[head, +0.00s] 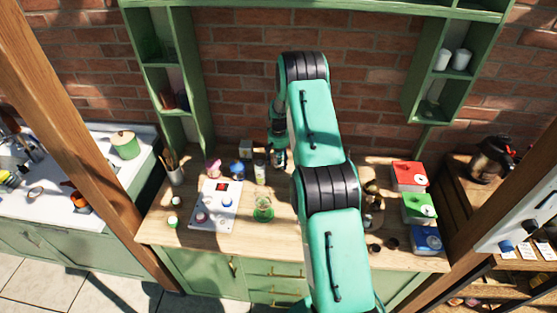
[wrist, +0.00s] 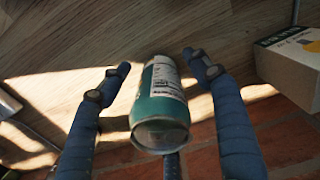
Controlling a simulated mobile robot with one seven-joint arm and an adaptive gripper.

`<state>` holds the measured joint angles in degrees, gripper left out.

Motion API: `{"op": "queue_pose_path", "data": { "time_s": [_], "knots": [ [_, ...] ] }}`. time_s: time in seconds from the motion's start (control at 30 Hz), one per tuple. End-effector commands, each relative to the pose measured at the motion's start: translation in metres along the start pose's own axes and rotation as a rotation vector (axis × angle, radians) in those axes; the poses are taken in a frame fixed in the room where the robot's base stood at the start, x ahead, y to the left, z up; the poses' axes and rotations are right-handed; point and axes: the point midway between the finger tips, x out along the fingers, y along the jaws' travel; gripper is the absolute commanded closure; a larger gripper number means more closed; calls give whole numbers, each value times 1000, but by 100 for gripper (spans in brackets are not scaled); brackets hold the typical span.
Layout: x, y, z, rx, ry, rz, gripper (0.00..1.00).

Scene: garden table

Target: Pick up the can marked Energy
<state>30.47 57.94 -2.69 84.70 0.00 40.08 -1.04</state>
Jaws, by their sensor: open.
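A teal can (wrist: 160,106) with a white printed label shows in the wrist view, between the two fingers of my gripper (wrist: 157,64). The fingers are spread apart, with a visible gap on each side of the can. The print is too small and turned to read, so I cannot tell whether it says Energy. In the head view my gripper (head: 279,158) is low at the back of the wooden table, and my arm hides much of the table's middle and right.
A printed box (wrist: 292,62) stands beside the can in the wrist view, near the brick wall. In the head view a white-and-green container (head: 260,171), a green-based flask (head: 263,211) and a white panel (head: 214,207) are left of my arm. Red (head: 409,175), green (head: 419,207) and blue (head: 427,240) boxes stand right.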

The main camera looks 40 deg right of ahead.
Motion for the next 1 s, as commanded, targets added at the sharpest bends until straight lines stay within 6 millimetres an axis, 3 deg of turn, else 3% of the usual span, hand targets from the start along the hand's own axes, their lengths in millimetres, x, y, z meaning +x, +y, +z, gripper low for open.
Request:
{"op": "queue_pose_path", "data": {
  "time_s": [0.2,0.73,0.77,1.0],
  "knots": [
    [12,0,0,0,1,0,37],
    [12,0,0,0,1,0,37],
    [12,0,0,0,1,0,39],
    [12,0,0,0,1,0,87]
  ]
}}
